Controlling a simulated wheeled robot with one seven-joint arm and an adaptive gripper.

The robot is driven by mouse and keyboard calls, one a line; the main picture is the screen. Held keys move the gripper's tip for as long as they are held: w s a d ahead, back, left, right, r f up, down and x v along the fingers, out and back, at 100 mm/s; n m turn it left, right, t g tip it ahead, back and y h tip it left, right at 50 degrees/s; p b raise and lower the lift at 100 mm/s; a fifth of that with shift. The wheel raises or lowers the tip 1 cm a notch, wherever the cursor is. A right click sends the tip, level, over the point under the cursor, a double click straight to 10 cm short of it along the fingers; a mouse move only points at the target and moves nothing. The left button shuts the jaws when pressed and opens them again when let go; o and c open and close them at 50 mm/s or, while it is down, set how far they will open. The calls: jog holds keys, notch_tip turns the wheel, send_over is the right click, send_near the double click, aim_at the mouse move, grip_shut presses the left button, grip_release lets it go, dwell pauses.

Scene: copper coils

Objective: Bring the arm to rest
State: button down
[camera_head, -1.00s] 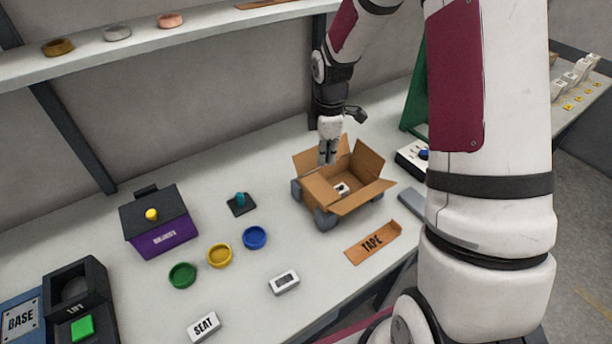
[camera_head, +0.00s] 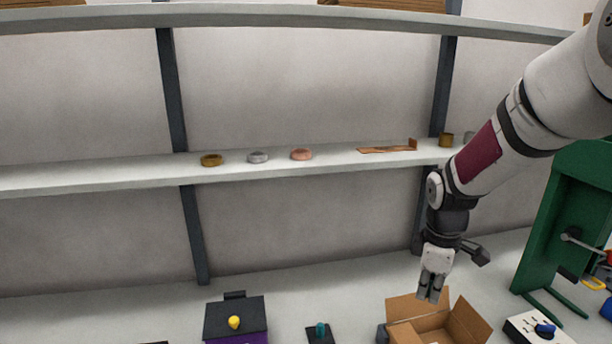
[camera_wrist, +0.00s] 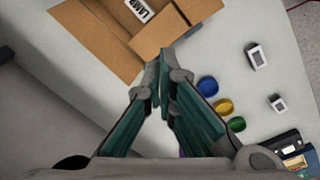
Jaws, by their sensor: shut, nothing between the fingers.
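My gripper (camera_head: 430,292) hangs fingers down just above the back of the open cardboard box (camera_head: 408,308) in the head view. Its fingers are together and hold nothing. In the wrist view the fingertips of my gripper (camera_wrist: 163,60) meet near the middle, and the box (camera_wrist: 165,37) lies beyond them at the top. A white block marked LAMP (camera_wrist: 140,9) is inside the box.
A shelf (camera_head: 100,178) with several rings runs along the wall behind. A green stand (camera_head: 560,215) and a switch box (camera_head: 535,328) are right of the box. A purple bin with a black lid (camera_head: 235,318) stands left. Coloured dishes (camera_wrist: 207,86) lie on the table.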

jog(key=s+a+r+m+t, duration=0.1)
jog(key=s+a+r+m, duration=0.15)
jog(key=s+r, duration=0.3)
jog(key=s+a+r+m+t, duration=0.1)
jog(key=s+r+m, duration=0.25)
jog(key=r, duration=0.35)
jog(key=s+a+r+m+t, duration=0.1)
jog(key=s+r+m, duration=0.1)
jog(key=s, duration=0.4)
jog(key=s+a+r+m+t, duration=0.1)
jog(key=s+a+r+m, duration=0.1)
jog(key=s, duration=0.5)
jog(key=shift+s+a+r+m+t+y, duration=0.25)
jog(key=shift+r+m+t, duration=0.2)
jog(key=shift+m, duration=0.45)
jog(key=shift+w+r, duration=0.1)
